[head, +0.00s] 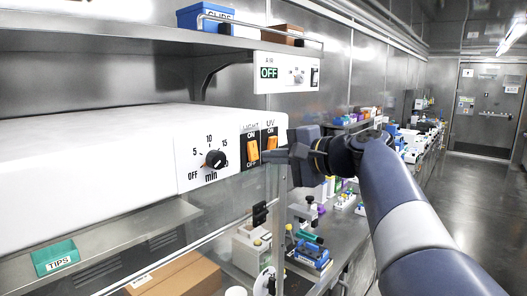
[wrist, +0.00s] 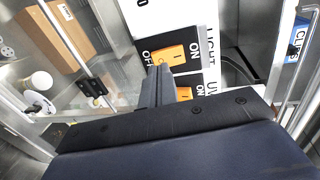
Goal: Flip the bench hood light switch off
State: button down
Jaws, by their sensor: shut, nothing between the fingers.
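The bench hood light switch is an orange rocker (head: 253,152) on a black plate marked LIGHT, ON and OFF, on the white hood front. It also shows in the wrist view (wrist: 174,54), with OFF at its left end and ON at its right. My gripper (head: 265,156) is shut and empty in front of the panel. In the wrist view its closed fingertips (wrist: 161,68) overlap the OFF end of the light rocker, hiding part of it. I cannot tell whether they touch it, or which way the rocker is tilted.
The UV rocker (head: 271,143) sits right beside the light switch, close to my fingers. A timer knob (head: 215,159) is to the left. The glass sash and a cardboard box (head: 178,276) are below. A shelf with a blue CLIPS box (head: 205,17) is above.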

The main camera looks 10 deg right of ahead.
aim_at(253, 151)
jog(key=shift+x, duration=1.25)
